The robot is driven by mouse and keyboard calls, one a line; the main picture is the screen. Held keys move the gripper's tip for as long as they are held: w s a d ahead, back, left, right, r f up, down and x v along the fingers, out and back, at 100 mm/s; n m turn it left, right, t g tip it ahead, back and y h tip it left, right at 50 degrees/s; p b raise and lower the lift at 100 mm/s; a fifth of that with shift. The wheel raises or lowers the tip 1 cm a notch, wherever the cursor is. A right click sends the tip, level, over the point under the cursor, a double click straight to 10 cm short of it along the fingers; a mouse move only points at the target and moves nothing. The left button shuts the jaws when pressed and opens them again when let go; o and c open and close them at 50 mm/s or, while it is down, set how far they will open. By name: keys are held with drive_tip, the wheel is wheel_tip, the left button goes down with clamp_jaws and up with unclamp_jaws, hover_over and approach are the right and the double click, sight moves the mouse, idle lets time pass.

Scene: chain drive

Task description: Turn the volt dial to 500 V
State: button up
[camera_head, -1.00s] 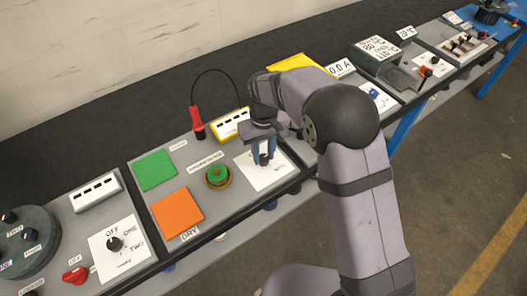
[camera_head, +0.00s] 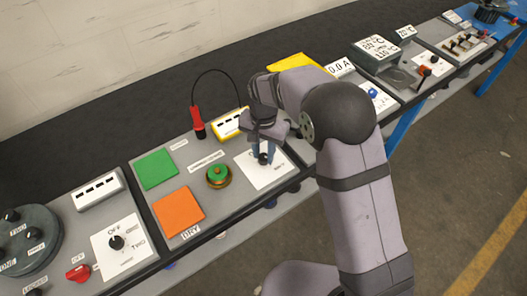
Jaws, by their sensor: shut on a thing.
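The volt dial is a small black knob (camera_head: 263,158) on a white plate (camera_head: 268,178) at the front of the middle panel. My gripper (camera_head: 263,155) points down over it, with its blue-grey fingers on either side of the knob, shut on it. The plate's markings are mostly hidden by the gripper or too small to read, so I cannot tell the dial's setting.
A yellow-framed meter (camera_head: 229,124) and a red probe (camera_head: 198,123) with a black cable stand behind my gripper. To the left are a green button (camera_head: 217,174), a green square (camera_head: 156,169) and an orange square (camera_head: 178,212). Another dial (camera_head: 116,242) is further left.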

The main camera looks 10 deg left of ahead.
sight(264, 157)
drive_tip(key=shift+w+r+m, duration=0.1)
drive_tip(key=shift+m, duration=0.5)
drive_tip(key=o, duration=1.1)
drive_tip(key=shift+c, duration=0.2)
drive_tip(key=shift+r+b, duration=1)
drive_tip(key=shift+r, duration=2.65)
drive_tip(key=s+d+f+n, duration=0.2)
drive_tip(key=s+d, duration=0.7)
drive_tip(key=d, duration=0.3)
drive_tip(key=s+d+f+n, duration=0.2)
drive_tip(key=s+d, duration=0.8)
drive_tip(key=d, duration=0.2)
drive_tip(key=shift+d, duration=0.25)
